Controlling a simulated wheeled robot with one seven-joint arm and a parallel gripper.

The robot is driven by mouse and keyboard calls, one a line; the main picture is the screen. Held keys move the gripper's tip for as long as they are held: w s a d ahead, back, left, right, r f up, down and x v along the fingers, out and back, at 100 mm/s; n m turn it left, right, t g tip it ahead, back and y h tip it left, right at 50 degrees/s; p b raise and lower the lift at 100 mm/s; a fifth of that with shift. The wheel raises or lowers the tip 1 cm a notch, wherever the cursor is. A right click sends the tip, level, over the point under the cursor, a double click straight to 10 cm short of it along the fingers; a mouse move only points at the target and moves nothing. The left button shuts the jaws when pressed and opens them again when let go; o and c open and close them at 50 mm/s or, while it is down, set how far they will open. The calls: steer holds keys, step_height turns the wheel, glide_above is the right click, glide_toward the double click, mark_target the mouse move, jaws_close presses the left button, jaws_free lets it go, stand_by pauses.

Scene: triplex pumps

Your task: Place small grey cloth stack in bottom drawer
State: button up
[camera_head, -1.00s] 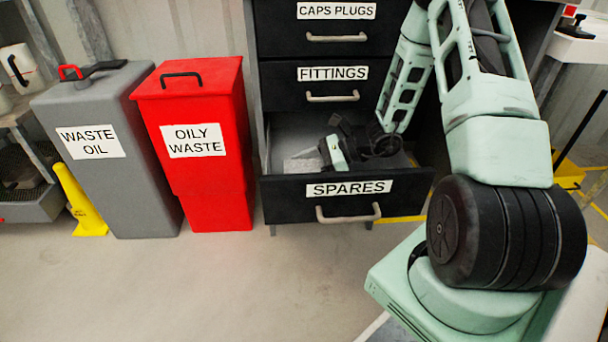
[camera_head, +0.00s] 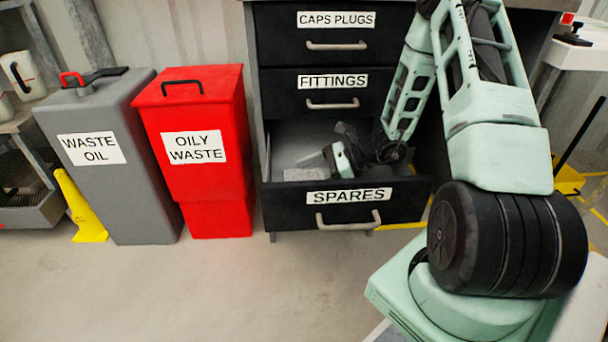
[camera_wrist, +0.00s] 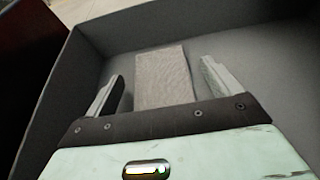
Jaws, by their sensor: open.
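The small grey cloth stack (camera_head: 299,174) lies inside the open bottom drawer (camera_head: 280,212), labelled SPARES, toward its left side. In the wrist view the cloth stack (camera_wrist: 163,78) rests flat on the drawer floor (camera_wrist: 225,38), with its near end hidden by my gripper's dark palm edge. My gripper (camera_wrist: 163,69) is open, its fingers on either side of the cloth with a visible gap at each side. In the head view my gripper (camera_head: 312,159) is low inside the drawer, to the right of the cloth, pointing left.
The FITTINGS drawer (camera_head: 290,92) and CAPS PLUGS drawer (camera_head: 280,40) above are shut. A red oily waste bin (camera_head: 195,115) and a grey waste oil bin (camera_head: 95,190) stand to the left. The floor in front is clear.

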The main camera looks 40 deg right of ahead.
steer(key=p+v, duration=0.4)
steer(key=v, duration=0.5)
steer(key=shift+s+d+r, duration=0.2)
steer(key=shift+d+r, duration=0.05)
steer(key=shift+s+d, duration=0.25)
steer(key=shift+d, duration=0.05)
